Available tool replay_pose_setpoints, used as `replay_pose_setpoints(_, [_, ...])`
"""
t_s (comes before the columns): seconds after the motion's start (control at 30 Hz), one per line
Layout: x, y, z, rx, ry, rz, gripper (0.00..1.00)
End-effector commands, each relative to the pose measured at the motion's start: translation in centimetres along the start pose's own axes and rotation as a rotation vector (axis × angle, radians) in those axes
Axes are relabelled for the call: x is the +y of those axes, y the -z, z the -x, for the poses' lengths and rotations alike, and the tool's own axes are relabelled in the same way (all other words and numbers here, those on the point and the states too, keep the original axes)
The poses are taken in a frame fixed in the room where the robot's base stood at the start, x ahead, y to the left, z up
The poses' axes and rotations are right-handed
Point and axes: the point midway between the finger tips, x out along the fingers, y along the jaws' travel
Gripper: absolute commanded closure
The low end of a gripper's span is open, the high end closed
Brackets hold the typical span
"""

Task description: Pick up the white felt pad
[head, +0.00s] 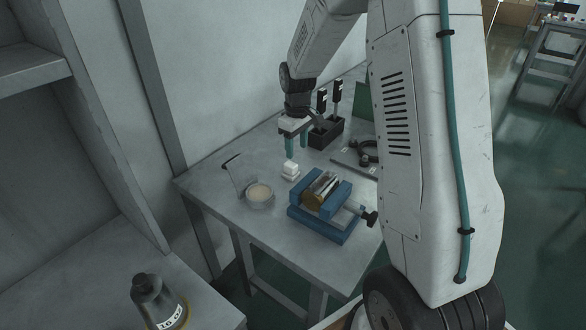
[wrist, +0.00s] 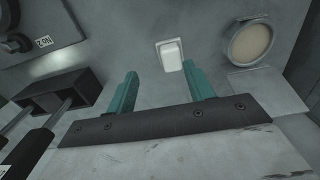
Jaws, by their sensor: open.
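The white felt pad (head: 291,169) is a small white block lying on the grey table, between the round dish and the blue vise. In the wrist view the white pad (wrist: 171,55) lies beyond my fingertips, nearer the right finger. My gripper (head: 297,151) has teal fingers and hangs pointing down, above and just behind the pad in the head view. In the wrist view my gripper (wrist: 162,82) is open with nothing between its fingers. The pad is apart from both fingers.
A round dish (head: 260,194) with a tan filling and a clear plate stands to the left. A black holder (head: 326,133) with upright tools stands behind. The table's front left is bare.

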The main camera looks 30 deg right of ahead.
Motion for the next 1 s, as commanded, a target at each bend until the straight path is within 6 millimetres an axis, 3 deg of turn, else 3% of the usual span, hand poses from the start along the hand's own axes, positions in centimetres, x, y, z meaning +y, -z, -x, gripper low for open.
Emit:
replay_pose_setpoints(0.1, [-0.9, 0.4, -1.4, -0.004, 0.003, 0.013, 0.47])
replay_pose_setpoints(0.27, [-1.1, 0.7, -2.8, -0.004, 0.003, 0.014, 0.47])
replay_pose_setpoints(0.53, [-1.2, 1.1, -6.6, -0.005, 0.004, 0.011, 0.47])
replay_pose_setpoints(0.8, [-1.1, 1.1, -7.2, -0.003, 0.002, 0.01, 0.47])
replay_pose_setpoints(1.0, [-1.1, 1.0, -7.2, -0.003, 0.002, 0.009, 0.96])
